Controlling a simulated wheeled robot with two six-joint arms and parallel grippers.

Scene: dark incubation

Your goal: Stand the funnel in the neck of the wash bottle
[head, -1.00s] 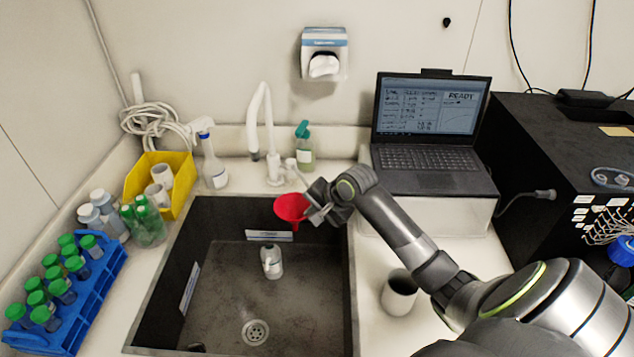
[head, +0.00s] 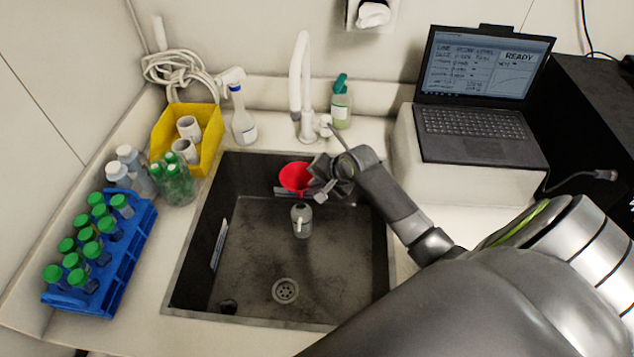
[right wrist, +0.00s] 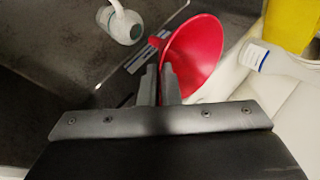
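The red funnel (head: 294,176) is in my right gripper (head: 314,192), held with its wide mouth up over the sink. In the right wrist view, the gripper's fingers (right wrist: 158,84) are closed at the side of the funnel (right wrist: 193,58). The wash bottle (head: 301,222) stands upright in the sink, just below the funnel in the head view. In the right wrist view, the wash bottle (right wrist: 122,26) shows apart from the funnel, to its left. The funnel's lower end and the bottle's neck are hard to make out in the head view. My left gripper is not in view.
The dark sink (head: 250,270) has free floor around its drain (head: 285,290). The faucet (head: 303,90) stands behind the sink. A blue tube rack (head: 125,262) and yellow bin (head: 209,140) are at left. A laptop (head: 475,125) on a white box is at right.

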